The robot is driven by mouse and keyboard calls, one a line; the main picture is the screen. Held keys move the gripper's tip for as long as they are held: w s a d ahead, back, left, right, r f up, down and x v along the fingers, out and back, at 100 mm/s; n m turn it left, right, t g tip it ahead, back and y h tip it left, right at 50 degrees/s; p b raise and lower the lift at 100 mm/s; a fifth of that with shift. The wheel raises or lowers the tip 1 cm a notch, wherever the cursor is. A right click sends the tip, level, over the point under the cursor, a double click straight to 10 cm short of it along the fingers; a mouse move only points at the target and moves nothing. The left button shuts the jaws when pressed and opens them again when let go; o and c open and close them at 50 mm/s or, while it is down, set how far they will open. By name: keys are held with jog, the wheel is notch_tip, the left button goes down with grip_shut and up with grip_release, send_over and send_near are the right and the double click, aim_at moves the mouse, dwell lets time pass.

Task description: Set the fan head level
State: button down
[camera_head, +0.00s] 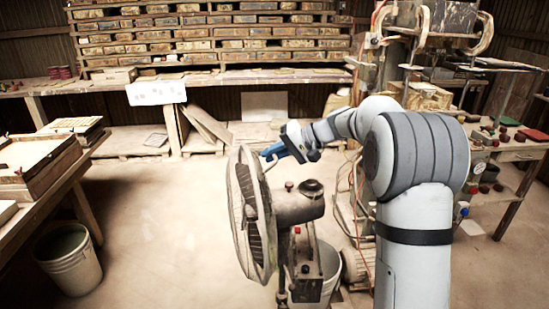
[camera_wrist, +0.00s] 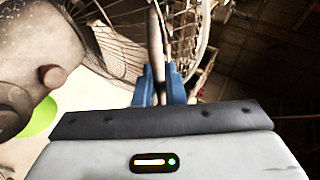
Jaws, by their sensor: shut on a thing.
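The fan head has a round wire guard (camera_head: 238,215), seen nearly edge-on, and a dark motor housing (camera_head: 300,203) behind it to the right. The guard looks close to upright with a slight lean; its exact tilt is hard to tell. My gripper (camera_head: 268,153), with blue fingers, is at the top rear edge of the guard. In the wrist view the fingers (camera_wrist: 159,88) are shut on the guard's rim (camera_wrist: 156,45), which passes between them. The motor housing (camera_wrist: 45,45) with a small reddish knob (camera_wrist: 52,77) shows at left there.
A grey bucket (camera_head: 70,262) stands at left beside a workbench (camera_head: 50,205) holding a tray. Brick shelves line the back wall. A press (camera_head: 430,95) and a side table (camera_head: 515,153) stand at right. The floor left of the fan is clear.

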jog(key=shift+s+a, duration=0.1)
jog(key=shift+a, duration=0.05)
jog(key=c, duration=1.5)
grip_release()
jog(key=b+v, duration=0.1)
jog(key=v, duration=0.7)
jog(key=shift+f, duration=0.1)
